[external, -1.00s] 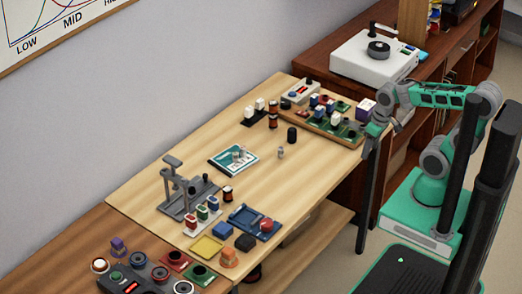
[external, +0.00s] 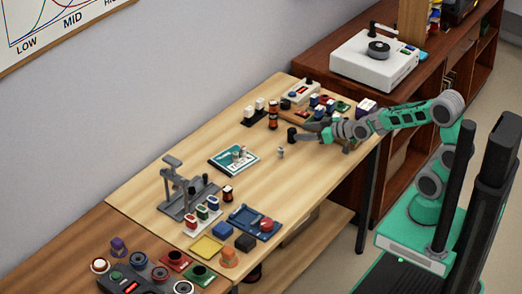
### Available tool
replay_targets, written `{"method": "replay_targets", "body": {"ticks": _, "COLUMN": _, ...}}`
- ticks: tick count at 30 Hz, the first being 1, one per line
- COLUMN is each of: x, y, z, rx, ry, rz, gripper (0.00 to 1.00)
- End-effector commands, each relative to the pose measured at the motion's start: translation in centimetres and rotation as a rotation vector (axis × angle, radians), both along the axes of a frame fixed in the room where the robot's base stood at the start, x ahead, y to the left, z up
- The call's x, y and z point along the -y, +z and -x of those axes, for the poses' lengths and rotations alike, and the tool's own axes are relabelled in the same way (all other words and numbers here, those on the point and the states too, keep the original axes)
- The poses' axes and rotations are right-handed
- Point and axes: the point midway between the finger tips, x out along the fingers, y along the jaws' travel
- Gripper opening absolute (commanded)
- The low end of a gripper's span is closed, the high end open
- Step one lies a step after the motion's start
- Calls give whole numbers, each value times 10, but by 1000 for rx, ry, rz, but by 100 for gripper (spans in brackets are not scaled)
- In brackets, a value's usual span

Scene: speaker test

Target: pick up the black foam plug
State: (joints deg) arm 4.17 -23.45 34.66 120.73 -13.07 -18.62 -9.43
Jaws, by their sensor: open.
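The black foam plug (external: 291,134) looks like a small upright black cylinder on the light wooden table (external: 150,190), towards its far right part. My gripper (external: 302,133) is open and low over the table, just to the right of the plug, with its fingers pointing left at it. The fingertips are very close to the plug; I cannot tell whether they touch it or lie on both sides of it.
A red and black cylinder (external: 273,115) stands left of the plug, and a small grey figure-like piece (external: 281,153) stands below it. My arm crosses over a board of several blocks (external: 345,112). A booklet (external: 234,160) lies nearer; bare table surrounds it.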

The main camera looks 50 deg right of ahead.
Motion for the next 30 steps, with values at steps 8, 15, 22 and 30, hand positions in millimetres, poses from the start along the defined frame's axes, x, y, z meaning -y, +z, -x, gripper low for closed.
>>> {"method": "replay_targets", "body": {"ticks": 8, "x": -12, "y": -21, "z": -41, "rx": -5, "ry": 1, "rz": 0, "gripper": 57}}
{"method": "replay_targets", "body": {"ticks": 15, "x": -13, "y": -23, "z": -51, "rx": -3, "ry": -1, "rz": 0, "gripper": 57}}
{"method": "replay_targets", "body": {"ticks": 22, "x": -13, "y": -23, "z": -50, "rx": -3, "ry": 0, "rz": 0, "gripper": 44}}
{"method": "replay_targets", "body": {"ticks": 30, "x": -13, "y": -23, "z": -50, "rx": -3, "ry": 0, "rz": 0, "gripper": 22}}
